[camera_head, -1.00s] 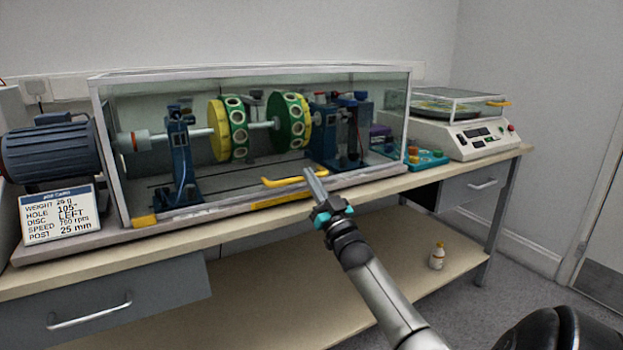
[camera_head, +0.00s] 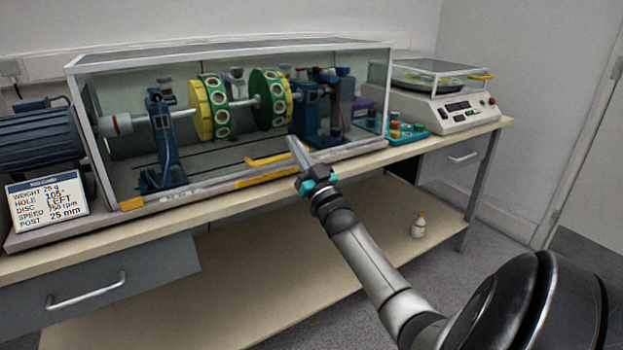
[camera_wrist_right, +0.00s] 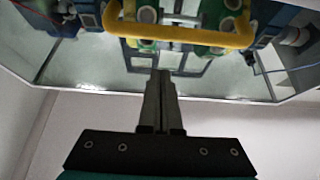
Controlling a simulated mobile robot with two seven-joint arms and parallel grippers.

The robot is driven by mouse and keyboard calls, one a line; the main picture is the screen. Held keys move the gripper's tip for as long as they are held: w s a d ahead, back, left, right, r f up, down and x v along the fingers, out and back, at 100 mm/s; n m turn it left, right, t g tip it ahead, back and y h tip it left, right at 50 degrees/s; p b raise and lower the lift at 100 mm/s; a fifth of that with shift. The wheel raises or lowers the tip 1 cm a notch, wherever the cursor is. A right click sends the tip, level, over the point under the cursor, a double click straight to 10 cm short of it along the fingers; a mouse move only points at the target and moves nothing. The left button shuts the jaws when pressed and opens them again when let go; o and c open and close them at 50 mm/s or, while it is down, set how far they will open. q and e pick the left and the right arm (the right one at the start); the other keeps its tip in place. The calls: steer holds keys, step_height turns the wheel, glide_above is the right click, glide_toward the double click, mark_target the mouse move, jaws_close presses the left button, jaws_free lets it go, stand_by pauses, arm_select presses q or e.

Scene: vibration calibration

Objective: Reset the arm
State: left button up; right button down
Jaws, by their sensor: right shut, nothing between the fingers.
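My right gripper (camera_head: 293,142) is shut and empty in the head view, in front of the clear guard case on the bench. Its fingertips are close to the yellow handle (camera_head: 268,160) on the front of the case, just to its right; I cannot tell whether they touch. In the right wrist view the shut fingers (camera_wrist_right: 160,78) point at the case, below the yellow handle (camera_wrist_right: 180,34) in the picture. My right arm reaches up from the lower right over the bench's front edge. My left gripper is not in view.
The case (camera_head: 230,52) encloses a shaft with green and yellow discs (camera_head: 270,97). A motor (camera_head: 40,138) and a card (camera_head: 47,203) stand at left. A balance (camera_head: 460,110) and a teal tray (camera_head: 408,133) are at right. A small bottle (camera_head: 418,225) stands on the lower shelf.

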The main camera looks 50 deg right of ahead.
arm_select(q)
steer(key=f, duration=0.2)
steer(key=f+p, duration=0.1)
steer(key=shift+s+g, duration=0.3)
arm_select(e)
steer(key=s+a+f, duration=0.1)
steer(key=s+f, duration=0.4)
steer(key=f, duration=0.2)
steer(key=shift+s+a, duration=0.25)
steer(key=shift+a, duration=0.1)
